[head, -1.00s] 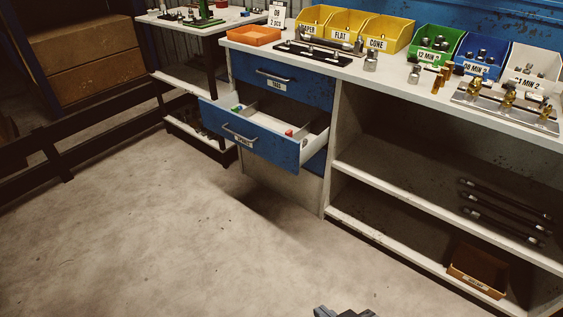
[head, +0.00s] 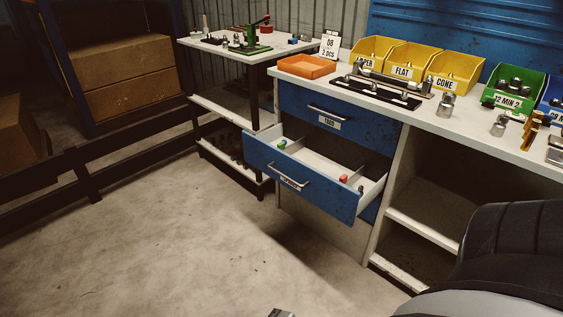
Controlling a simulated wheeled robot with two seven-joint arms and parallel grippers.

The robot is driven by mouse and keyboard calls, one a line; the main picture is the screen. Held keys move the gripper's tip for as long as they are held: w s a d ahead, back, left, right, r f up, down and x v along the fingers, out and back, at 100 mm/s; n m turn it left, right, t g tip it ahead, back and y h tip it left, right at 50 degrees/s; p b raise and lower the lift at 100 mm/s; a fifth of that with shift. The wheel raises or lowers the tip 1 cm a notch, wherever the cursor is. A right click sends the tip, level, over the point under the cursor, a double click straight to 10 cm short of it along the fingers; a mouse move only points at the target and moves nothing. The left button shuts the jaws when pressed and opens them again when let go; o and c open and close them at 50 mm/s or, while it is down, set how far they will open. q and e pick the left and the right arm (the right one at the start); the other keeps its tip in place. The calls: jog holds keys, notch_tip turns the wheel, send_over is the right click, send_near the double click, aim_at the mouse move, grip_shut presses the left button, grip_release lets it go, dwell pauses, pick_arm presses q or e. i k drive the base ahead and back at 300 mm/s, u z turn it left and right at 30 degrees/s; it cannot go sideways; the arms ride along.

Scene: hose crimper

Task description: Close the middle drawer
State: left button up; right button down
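The middle drawer (head: 302,187) has a blue front with a bar handle (head: 288,177) and a label below the handle. It is pulled well out of the cabinet, and its pale inside shows dividers and a few small green and red items. The blue top drawer (head: 334,116) above it is shut. Part of another blue front shows below the middle drawer at its right. Neither gripper can be made out. Only a small grey tip shows at the bottom edge, and I cannot tell which part it is. Nothing touches the drawer.
A dark rounded arm link of mine fills the lower right corner and hides part of the open shelves (head: 433,222). An orange tray (head: 307,66) and yellow bins (head: 411,61) stand on the worktop. The floor (head: 190,255) before the drawer is clear.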

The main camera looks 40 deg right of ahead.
aim_at(312, 176)
jog(key=z, duration=0.3)
jog(key=i, duration=0.95)
jog(key=z, duration=0.85)
